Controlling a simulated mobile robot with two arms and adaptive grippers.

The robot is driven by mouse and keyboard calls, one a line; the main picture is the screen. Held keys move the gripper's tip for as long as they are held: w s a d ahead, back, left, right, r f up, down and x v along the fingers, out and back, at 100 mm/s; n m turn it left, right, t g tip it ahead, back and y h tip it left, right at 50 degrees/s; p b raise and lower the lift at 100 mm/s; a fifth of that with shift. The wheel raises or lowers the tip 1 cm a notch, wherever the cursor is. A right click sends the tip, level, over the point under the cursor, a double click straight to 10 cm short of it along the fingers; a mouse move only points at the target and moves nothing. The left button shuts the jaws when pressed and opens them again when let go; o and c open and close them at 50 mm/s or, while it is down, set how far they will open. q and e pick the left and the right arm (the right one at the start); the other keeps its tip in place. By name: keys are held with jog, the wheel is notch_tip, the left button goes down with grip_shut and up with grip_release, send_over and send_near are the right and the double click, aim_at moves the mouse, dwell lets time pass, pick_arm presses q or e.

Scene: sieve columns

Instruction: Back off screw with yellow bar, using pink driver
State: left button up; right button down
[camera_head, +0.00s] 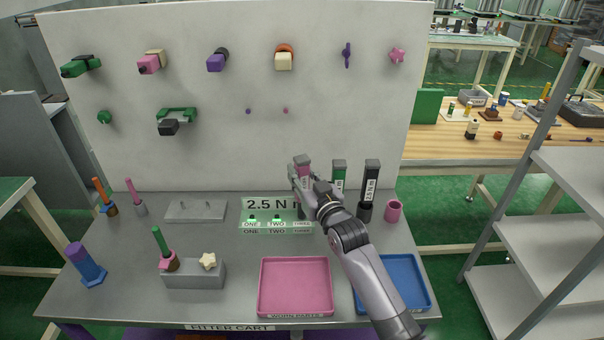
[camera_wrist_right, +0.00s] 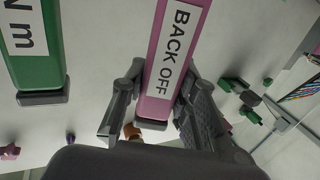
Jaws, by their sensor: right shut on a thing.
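The pink driver (camera_head: 302,160), labelled BACK OFF in the right wrist view (camera_wrist_right: 174,60), is held upright at the rack on the bench. My right gripper (camera_head: 305,184) is shut on it, with a finger on each side of its body in the right wrist view (camera_wrist_right: 163,88). Its lower end is hidden by the arm in the head view. On the upright white panel, a cream block with an orange part behind it (camera_head: 283,61) and a pink block with a cream part (camera_head: 150,63) stick out. I cannot tell which is the yellow-bar screw. My left gripper is not in view.
A green driver (camera_head: 339,175) and a black driver (camera_head: 370,185) stand right of the pink one. A lit display (camera_head: 268,204) reads 2.5 N. A pink tray (camera_head: 264,290) and a blue tray (camera_head: 424,296) lie in front. Pegs stand at left.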

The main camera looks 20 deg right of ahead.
aim_at(302, 157)
jog(key=shift+p, duration=0.8)
dwell(0.6)
notch_tip(302, 157, up, 6)
jog(key=p, duration=0.5)
jog(key=shift+f, duration=0.2)
dwell(0.4)
